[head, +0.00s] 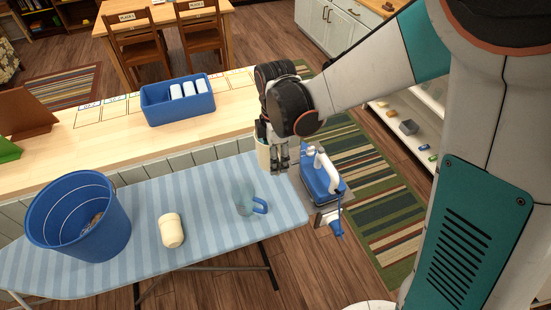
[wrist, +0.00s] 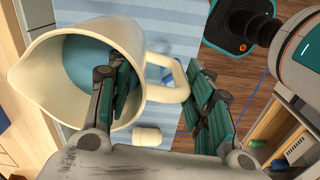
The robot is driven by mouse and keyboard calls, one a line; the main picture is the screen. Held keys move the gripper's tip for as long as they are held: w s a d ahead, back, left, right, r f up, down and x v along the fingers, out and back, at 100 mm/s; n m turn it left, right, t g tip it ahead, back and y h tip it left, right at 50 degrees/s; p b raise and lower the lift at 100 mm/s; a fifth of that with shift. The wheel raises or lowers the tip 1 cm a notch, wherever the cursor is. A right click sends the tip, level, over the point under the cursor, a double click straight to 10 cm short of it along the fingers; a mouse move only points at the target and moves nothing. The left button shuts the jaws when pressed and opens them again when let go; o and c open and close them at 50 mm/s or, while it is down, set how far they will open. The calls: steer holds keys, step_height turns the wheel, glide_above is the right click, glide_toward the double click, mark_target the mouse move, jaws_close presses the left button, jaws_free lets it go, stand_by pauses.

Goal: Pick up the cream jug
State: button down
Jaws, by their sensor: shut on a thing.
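The cream jug (wrist: 48,85) fills the left of the wrist view, its wide mouth facing the camera and a bluish inside showing. My gripper (head: 281,163) is shut on it, with one finger inside the mouth and the other outside, beyond the handle (wrist: 168,75). In the head view only a cream strip of the jug (head: 262,152) shows behind my gripper; the rest is hidden. The gripper is at the worktop's front edge, near the far right end of the ironing board. From these views I cannot tell the jug's height above the surfaces.
The striped ironing board (head: 205,215) carries a blue bucket (head: 78,215), a cream cup (head: 171,232) and a translucent blue mug (head: 245,203). A blue iron (head: 322,180) stands at its right end. A blue bin (head: 178,105) sits on the wooden worktop (head: 110,140).

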steer(key=shift+r+p, duration=1.6)
steer(key=shift+r, duration=1.3)
steer(key=c, duration=1.6)
jaws_free()
jaws_close()
